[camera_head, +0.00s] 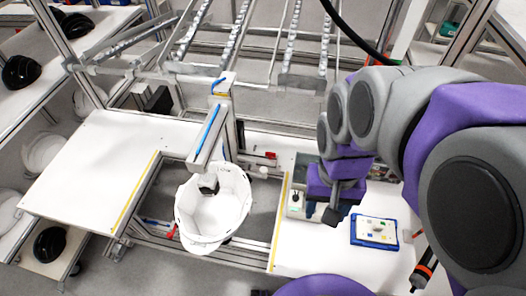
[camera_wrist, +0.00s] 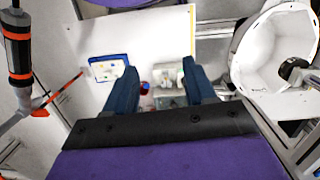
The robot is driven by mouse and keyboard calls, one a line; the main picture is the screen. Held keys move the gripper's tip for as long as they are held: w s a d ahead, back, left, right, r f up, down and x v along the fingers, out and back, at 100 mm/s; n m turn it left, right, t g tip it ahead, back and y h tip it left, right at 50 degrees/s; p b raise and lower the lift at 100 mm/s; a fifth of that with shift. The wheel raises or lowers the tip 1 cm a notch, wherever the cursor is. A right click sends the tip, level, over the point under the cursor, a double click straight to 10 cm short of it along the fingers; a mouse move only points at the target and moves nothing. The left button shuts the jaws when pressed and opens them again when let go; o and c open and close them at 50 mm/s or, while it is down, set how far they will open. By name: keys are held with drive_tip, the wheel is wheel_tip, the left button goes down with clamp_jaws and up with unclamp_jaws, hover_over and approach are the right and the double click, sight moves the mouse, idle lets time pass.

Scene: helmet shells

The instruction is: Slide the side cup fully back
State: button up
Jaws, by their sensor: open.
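A white helmet shell (camera_head: 213,215) sits open side up in the central fixture. It also shows at the right of the wrist view (camera_wrist: 262,58). A dark rounded piece (camera_head: 209,183) sits inside the shell, below the end of a metal arm; the wrist view shows it too (camera_wrist: 293,70). I cannot tell whether it is the side cup. My gripper (camera_head: 328,203) is right of the shell, over the right white table. In the wrist view my gripper (camera_wrist: 158,68) is open, its two dark fingers apart, with a small grey-white device (camera_wrist: 168,76) visible between them.
A blue-framed tray (camera_head: 374,232) lies on the right table (camera_head: 318,258). A metal arm with a blue strip (camera_head: 208,135) rises behind the shell. A roller rack (camera_head: 240,45) stands behind. The left white table (camera_head: 105,165) is bare. A black-and-orange tool (camera_wrist: 18,45) hangs nearby.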

drive_tip(key=w+a+f+m+b, duration=0.15)
drive_tip(key=w+a, duration=0.25)
drive_tip(key=w, duration=0.8)
drive_tip(key=m+t+b, duration=0.1)
drive_tip(key=m+b, duration=0.1)
drive_tip(key=m, duration=0.2)
approach(264, 169)
drive_tip(key=f+b, duration=0.1)
drive_tip(key=f, duration=0.3)
drive_tip(key=f+b, duration=0.2)
drive_tip(key=f, duration=0.3)
drive_tip(key=shift+s+a, duration=0.15)
drive_tip(key=shift+s, duration=0.05)
drive_tip(key=shift+r, duration=0.1)
drive_tip(key=shift+c, duration=0.4)
clamp_jaws()
